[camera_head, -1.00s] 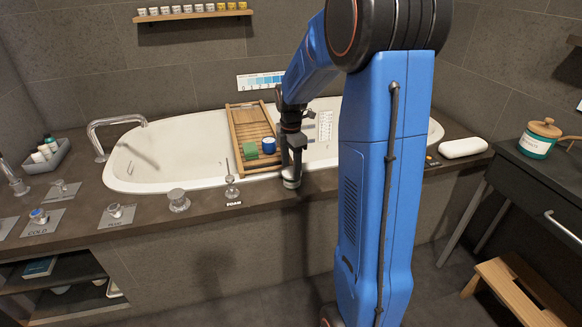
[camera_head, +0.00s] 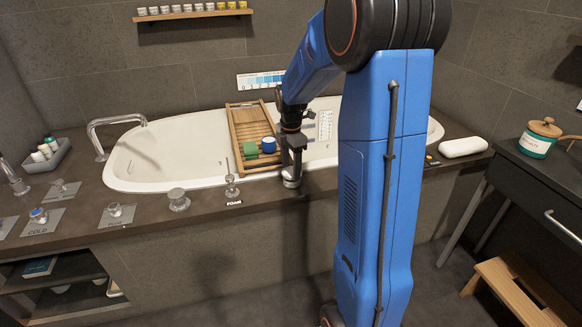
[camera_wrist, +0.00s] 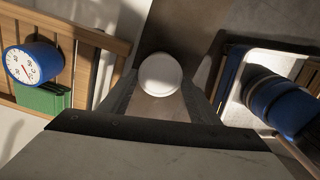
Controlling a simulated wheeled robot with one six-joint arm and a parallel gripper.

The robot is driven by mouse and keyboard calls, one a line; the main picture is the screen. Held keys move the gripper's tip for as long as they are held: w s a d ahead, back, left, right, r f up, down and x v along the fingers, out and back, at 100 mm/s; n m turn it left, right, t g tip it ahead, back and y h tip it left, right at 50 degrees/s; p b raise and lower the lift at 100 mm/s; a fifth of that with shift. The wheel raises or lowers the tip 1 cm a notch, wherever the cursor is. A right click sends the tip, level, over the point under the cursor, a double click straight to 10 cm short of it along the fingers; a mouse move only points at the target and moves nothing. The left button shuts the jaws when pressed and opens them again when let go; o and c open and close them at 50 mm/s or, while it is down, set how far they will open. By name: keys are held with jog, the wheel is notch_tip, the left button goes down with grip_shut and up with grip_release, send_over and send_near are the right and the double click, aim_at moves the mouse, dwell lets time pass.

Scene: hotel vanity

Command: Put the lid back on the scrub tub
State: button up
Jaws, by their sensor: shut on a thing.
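My gripper (camera_head: 291,165) is over the front rim of the bath, pointing down, just right of the bath tray. It is shut on a small round white-topped thing (camera_wrist: 160,74), seen between the fingers in the wrist view. In the head view its pale lower end (camera_head: 291,183) shows at the fingertips, close above or on the bath's front ledge; I cannot tell which. I cannot tell whether it is the tub's lid. A teal jar (camera_head: 534,147) with a knobbed wooden lid (camera_head: 545,127) stands on the right counter. I cannot tell whether it is the scrub tub.
The wooden bath tray (camera_head: 247,120) holds a green block (camera_head: 250,150) and a blue round dial (camera_head: 269,145). Chrome controls (camera_head: 179,200) line the front ledge to the left. A white rounded object (camera_head: 463,147) lies on the ledge at right. A wooden stool (camera_head: 515,290) stands below.

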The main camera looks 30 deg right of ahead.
dwell(0.3)
jog(key=o, duration=1.6)
jog(key=shift+c, duration=0.2)
jog(key=shift+r, duration=0.1)
jog(key=shift+r, duration=3.4)
jog(key=shift+c, duration=0.6)
grip_shut()
jog(key=shift+f, duration=3.55)
